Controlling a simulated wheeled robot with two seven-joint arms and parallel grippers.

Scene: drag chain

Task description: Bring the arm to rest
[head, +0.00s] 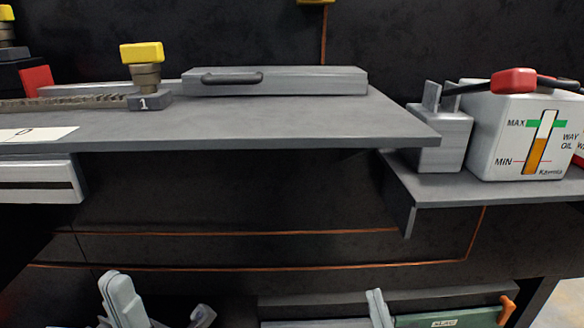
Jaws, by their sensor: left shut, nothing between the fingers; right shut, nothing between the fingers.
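A pale grey piece of my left gripper (122,300) rises at the bottom left, cut off by the lower edge. A narrow pale piece of my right gripper (378,308) shows at the bottom, right of centre. Both are below the grey shelf and apart from the things on it. Both are shut with nothing held; most of each gripper is out of frame. The drag chain (70,103) lies along the left of the shelf (300,118), ending at a block marked 1 (150,101).
A yellow-topped knob (142,53) stands by the block. A grey cover (310,80) with a dark handle lies behind. A way oil tank (500,135) and a metal block (440,140) sit on the lower right shelf. A green case (460,319) is at the bottom right.

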